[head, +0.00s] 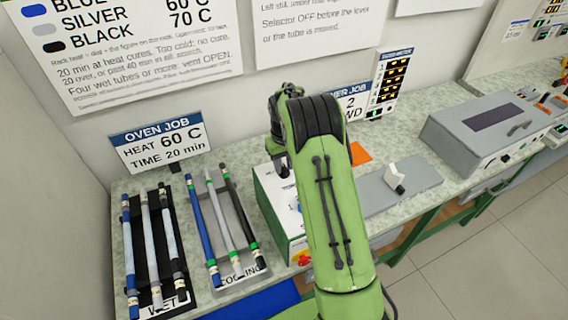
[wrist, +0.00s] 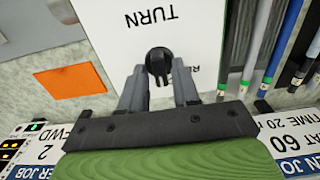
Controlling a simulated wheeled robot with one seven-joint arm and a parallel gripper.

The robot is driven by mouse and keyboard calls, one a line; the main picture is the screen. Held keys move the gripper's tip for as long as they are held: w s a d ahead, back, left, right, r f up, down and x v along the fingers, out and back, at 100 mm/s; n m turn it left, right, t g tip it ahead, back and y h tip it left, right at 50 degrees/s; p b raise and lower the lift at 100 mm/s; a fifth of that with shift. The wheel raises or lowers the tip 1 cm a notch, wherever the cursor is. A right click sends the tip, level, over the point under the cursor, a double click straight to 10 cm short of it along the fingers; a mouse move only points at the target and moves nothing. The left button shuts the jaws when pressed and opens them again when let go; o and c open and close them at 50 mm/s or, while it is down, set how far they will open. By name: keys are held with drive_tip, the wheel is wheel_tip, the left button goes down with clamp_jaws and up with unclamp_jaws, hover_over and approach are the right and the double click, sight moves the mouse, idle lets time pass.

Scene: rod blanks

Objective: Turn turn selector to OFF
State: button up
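In the wrist view the turn selector is a black knob (wrist: 158,62) on the white top of a box (wrist: 205,40). The word TURN reads upside down beside it, and another label starting with R is partly covered. The knob's narrow end points towards my gripper; I cannot read which setting it marks. My gripper (wrist: 158,75) is open, with one grey finger on each side of the knob and no clear contact.
A wet rack (head: 152,245) and a cooling rack (head: 235,215) with coloured rods stand left of the box. Right of my arm are a grey plate (head: 415,180) with a white switch (head: 394,177), an orange card (head: 359,153) and a grey machine (head: 480,130).

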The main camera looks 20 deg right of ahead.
sight(284, 167)
drive_tip(key=shift+o, duration=0.5)
wheel_tip(284, 167, up, 16)
drive_tip(key=p, duration=0.1)
drive_tip(key=shift+f, duration=0.15)
